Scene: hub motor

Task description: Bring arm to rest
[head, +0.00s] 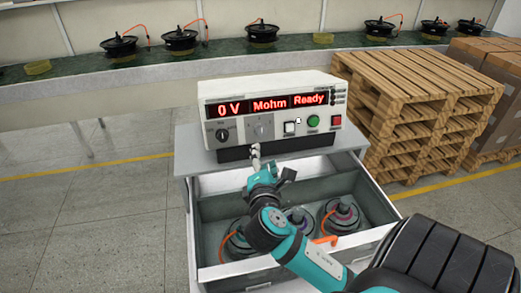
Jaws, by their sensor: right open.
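My right arm comes in from the lower right and reaches over an open grey drawer (209,218). My right gripper (256,158) is open, in front of the lower front of the white tester (270,115); no object shows in it. Whether it touches the tester I cannot tell. The tester's red display reads "0 V", "Mohm" and "Ready", with a green button (314,121) below. Hub motors with orange cables lie in the drawer, one at the left (240,247) and one at the right (342,216); my arm partly hides the middle one. My left gripper is out of view.
Stacked wooden pallets (405,95) stand right of the tester's cabinet, with cardboard boxes (502,85) beyond. Behind runs a green conveyor (185,62) carrying several black hub motors. The tiled floor at the left (85,225) is clear, crossed by a yellow line.

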